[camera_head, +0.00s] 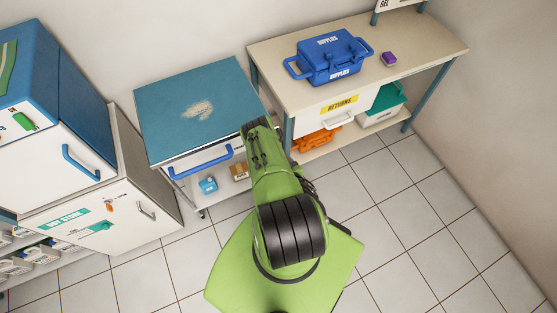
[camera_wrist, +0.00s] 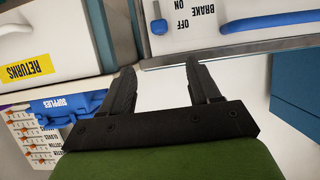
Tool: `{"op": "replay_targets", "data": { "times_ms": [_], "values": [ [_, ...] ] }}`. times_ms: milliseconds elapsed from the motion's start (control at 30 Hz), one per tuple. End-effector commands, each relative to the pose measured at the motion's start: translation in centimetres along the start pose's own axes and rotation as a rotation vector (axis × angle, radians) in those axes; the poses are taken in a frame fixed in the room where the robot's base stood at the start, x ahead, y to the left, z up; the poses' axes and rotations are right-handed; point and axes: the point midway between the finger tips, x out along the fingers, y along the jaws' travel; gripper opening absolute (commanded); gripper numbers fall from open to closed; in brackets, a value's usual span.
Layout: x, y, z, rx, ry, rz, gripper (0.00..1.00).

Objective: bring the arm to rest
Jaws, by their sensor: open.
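My green arm reaches forward over the floor in the head view, folded above my green base. Its end points toward the gap between the blue-topped cart (camera_head: 165,105) and the workbench (camera_head: 275,60). My gripper shows in the wrist view (camera_wrist: 157,75), with its two dark fingers apart and nothing between them. A white drawer front with a blue handle, marked with brake lettering (camera_wrist: 225,12), appears beyond the fingertips. In the head view the fingers are hidden behind the arm. I cannot tell how close they are to the drawer front.
A blue supplies case (camera_head: 333,62) and a small purple item (camera_head: 389,58) stand on the workbench. The returns drawer (camera_head: 320,110) is below. A white cabinet (camera_head: 90,215) and a blue-sided unit (camera_head: 75,95) stand at the left. Tiled floor (camera_head: 430,220) is clear at right.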

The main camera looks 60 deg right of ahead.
Motion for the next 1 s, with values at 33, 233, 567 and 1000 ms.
{"op": "replay_targets", "data": {
  "times_ms": [33, 233, 567, 1000],
  "values": [
    [0.0, 0.0, 0.0, 0.000, 0.000, 0.000, 0.62],
    [0.0, 0.0, 0.0, 0.000, 0.000, 0.000, 0.62],
    [4.7, 1.1, -7.0, -0.029, 0.006, 0.103, 0.62],
    [5.5, -7.5, -32.2, 0.061, -0.184, 0.229, 0.62]
  ]
}}
